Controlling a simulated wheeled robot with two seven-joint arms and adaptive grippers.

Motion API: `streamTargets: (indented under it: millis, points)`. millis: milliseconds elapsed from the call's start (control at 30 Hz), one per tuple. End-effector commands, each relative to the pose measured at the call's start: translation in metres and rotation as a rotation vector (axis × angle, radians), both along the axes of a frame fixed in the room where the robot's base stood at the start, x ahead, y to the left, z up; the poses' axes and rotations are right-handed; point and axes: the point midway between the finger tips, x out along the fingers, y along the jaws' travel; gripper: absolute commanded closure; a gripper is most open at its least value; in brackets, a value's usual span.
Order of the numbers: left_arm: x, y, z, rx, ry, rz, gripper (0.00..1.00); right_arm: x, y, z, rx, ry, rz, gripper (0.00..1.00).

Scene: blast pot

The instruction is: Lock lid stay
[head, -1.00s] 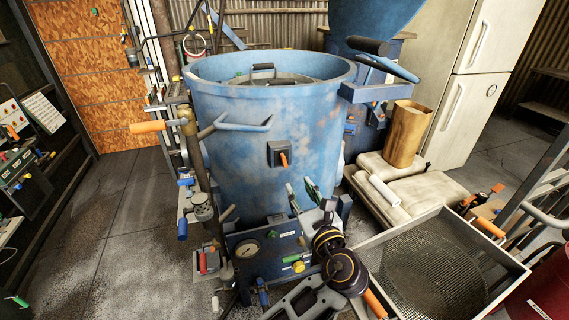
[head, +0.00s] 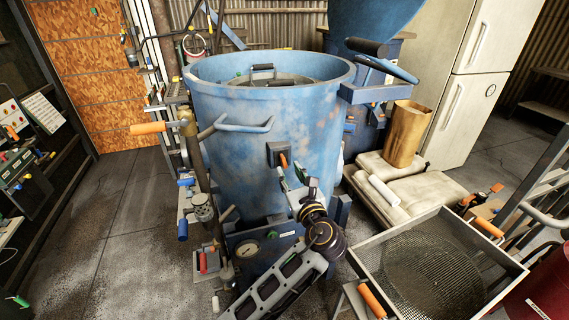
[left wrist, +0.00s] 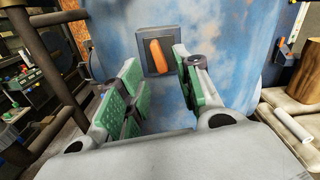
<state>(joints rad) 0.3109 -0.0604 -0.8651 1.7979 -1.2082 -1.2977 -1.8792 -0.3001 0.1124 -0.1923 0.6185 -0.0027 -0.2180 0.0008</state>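The large blue pot (head: 235,125) stands upright in the middle of the head view. On its front wall is a dark square plate (head: 272,153) with a short orange lever (head: 283,160); this is likely the lid stay's lock. In the left wrist view the orange lever (left wrist: 158,56) is slightly tilted on its plate and shows between and beyond my fingers. My left gripper (head: 291,178) is open and empty, its green pads just below and in front of the lever, apparently not touching it. A lid with a handle (head: 263,70) sits within the pot's rim. My right gripper is not in view.
A gauge panel (head: 250,250) is low on the pot's front. A pipe with an orange-handled valve (head: 150,128) runs along its left side. A blue bracket with a black grip (head: 367,47) juts out at the right rim. A mesh sieve tray (head: 440,225) lies at lower right.

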Motion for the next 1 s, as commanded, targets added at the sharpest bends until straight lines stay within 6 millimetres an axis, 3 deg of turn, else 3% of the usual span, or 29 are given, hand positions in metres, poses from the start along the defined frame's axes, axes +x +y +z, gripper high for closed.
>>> streamTargets:
  millis: [200,500,900,1000]
  points:
    - [0.028,0.01,0.001,0.001,0.0,0.001,0.66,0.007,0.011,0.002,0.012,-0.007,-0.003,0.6]
    - [0.054,0.018,0.001,-0.001,-0.001,0.001,0.66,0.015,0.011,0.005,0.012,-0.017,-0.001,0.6]
    - [0.058,0.019,0.0,0.0,0.0,0.0,0.66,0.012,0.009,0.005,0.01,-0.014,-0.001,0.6]
    - [0.058,0.019,0.0,0.0,0.0,0.0,0.78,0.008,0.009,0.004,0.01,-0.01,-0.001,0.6]
